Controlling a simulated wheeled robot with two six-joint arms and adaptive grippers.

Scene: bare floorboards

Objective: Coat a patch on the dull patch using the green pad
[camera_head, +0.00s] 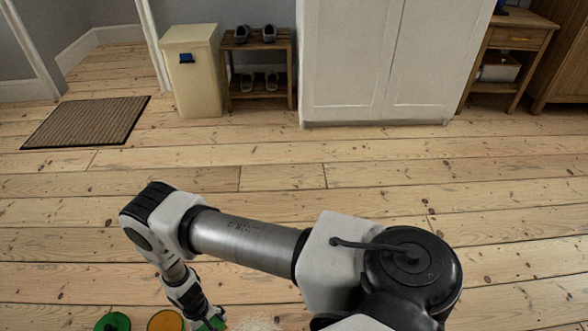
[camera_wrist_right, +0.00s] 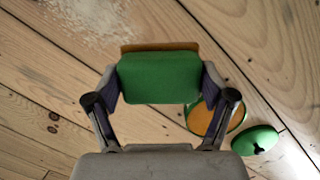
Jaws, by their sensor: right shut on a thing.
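My right gripper (camera_head: 207,319) is shut on the green pad (camera_wrist_right: 160,78), with one finger at each side of it. The pad also shows as a green sliver in the head view (camera_head: 218,323). A brown edge sticks out behind the pad in the wrist view. The dull patch (camera_wrist_right: 95,18) is a pale, speckled area on the boards, beyond the pad at the upper left; its edge shows at the bottom of the head view (camera_head: 257,324). My left gripper is not in view.
A round green-rimmed tin with an orange-brown inside (camera_wrist_right: 216,119) is partly hidden behind my right finger. A green lid (camera_wrist_right: 256,140) with a dark knob lies next to it. A cream bin (camera_head: 192,75), shoe rack (camera_head: 262,97), white cabinet (camera_head: 350,60) and doormat (camera_head: 85,122) stand far back.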

